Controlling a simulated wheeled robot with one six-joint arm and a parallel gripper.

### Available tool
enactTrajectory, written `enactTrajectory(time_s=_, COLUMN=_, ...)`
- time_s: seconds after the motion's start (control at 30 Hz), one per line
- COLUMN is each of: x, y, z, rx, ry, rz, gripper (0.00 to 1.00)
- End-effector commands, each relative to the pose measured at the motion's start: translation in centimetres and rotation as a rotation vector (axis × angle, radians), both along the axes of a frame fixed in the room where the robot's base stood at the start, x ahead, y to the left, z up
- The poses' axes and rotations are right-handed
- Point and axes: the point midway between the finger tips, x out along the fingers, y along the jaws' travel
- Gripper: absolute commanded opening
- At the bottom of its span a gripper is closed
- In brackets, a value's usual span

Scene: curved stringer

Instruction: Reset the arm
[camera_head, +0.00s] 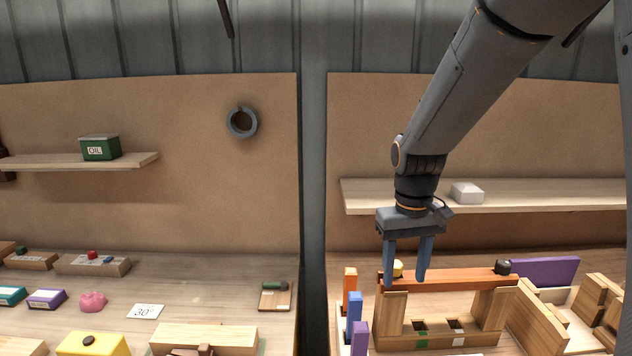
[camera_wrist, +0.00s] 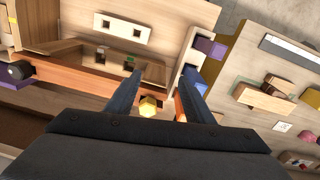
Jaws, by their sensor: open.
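My arm reaches in from the upper right in the head view. My gripper (camera_head: 405,280) points down with its two blue-grey fingers apart and nothing between them that I can make out. The fingers are at the left end of an orange-brown bar (camera_head: 455,281) that lies across wooden uprights. A yellow knob (camera_head: 397,268) is by the left finger, and a black knob (camera_head: 503,267) is at the bar's right end. In the wrist view, my gripper (camera_wrist: 160,88) shows two spread fingers, with the yellow knob (camera_wrist: 148,106) between their bases. Whether the fingers touch the bar is unclear.
Orange, blue and purple blocks (camera_head: 354,308) stand left of the bar's frame. Wooden panels (camera_head: 538,318) and a purple board (camera_head: 540,271) are to its right. A shelf (camera_head: 560,195) with a white box (camera_head: 467,193) is behind the arm. The left bench holds several small items.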

Motion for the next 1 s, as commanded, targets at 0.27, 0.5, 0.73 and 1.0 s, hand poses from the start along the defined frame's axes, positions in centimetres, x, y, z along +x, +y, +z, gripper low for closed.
enactTrajectory(time_s=0.27, x=-6.3, y=-0.4, z=-2.6, rx=0.026, ry=-0.13, rz=-0.081, gripper=0.48)
enactTrajectory(time_s=0.5, x=-10.5, y=-0.7, z=-4.1, rx=0.042, ry=-0.212, rz=-0.134, gripper=0.48)
enactTrajectory(time_s=0.73, x=-10.2, y=-0.7, z=-7.2, rx=0.041, ry=-0.195, rz=-0.137, gripper=0.48)
enactTrajectory(time_s=1.0, x=-9.9, y=-0.6, z=-11.5, rx=0.04, ry=-0.16, rz=-0.137, gripper=0.48)
